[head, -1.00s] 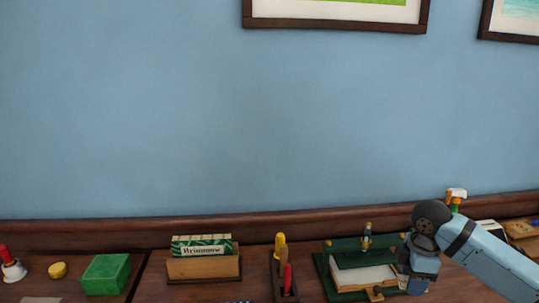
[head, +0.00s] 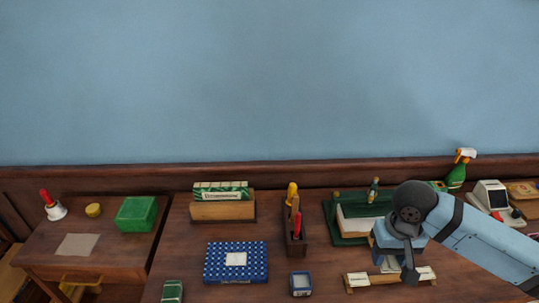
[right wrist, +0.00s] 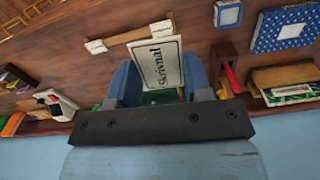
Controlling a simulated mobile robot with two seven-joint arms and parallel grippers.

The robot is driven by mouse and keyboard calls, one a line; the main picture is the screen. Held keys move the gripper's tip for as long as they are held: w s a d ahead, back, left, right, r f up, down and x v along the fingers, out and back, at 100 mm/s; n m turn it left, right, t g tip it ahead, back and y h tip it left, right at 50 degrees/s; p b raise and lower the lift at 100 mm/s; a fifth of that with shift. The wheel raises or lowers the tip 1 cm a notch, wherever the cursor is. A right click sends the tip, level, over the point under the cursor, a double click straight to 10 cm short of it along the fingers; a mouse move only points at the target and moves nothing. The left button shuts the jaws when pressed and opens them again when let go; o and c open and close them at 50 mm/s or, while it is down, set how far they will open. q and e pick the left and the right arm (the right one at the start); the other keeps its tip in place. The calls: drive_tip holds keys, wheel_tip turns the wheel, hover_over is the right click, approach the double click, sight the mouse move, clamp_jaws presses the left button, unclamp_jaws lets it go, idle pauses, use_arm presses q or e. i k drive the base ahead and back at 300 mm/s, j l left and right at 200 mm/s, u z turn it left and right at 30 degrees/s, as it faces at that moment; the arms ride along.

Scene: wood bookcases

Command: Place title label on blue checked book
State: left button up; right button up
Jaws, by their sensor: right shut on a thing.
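The blue checked book (head: 250,273) lies flat on the desk left of centre, with a pale patch on its cover. It also shows at the upper right of the right wrist view (right wrist: 272,40). My right gripper (right wrist: 155,92) is shut on a cream title label (right wrist: 160,62) with dark lettering like "Skrivnal". In the head view my right gripper (head: 390,262) is well to the right of the book, above a low wooden rack (head: 362,279). The label is hard to make out in the head view. My left gripper is not in view.
A small blue-and-white box (head: 301,284) lies right of the book. Behind stand a wooden card holder (head: 222,212), a tool holder (head: 296,236) and a green press-like stand (head: 350,227). A green box (head: 137,214) is at left. Bare desk lies around the book.

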sight(237, 258)
drive_tip(key=i+j, duration=0.1)
drive_tip(key=j, duration=0.6)
drive_tip(key=i+j+z, duration=0.1)
drive_tip(key=j, duration=1.4)
drive_tip(key=i, duration=0.1)
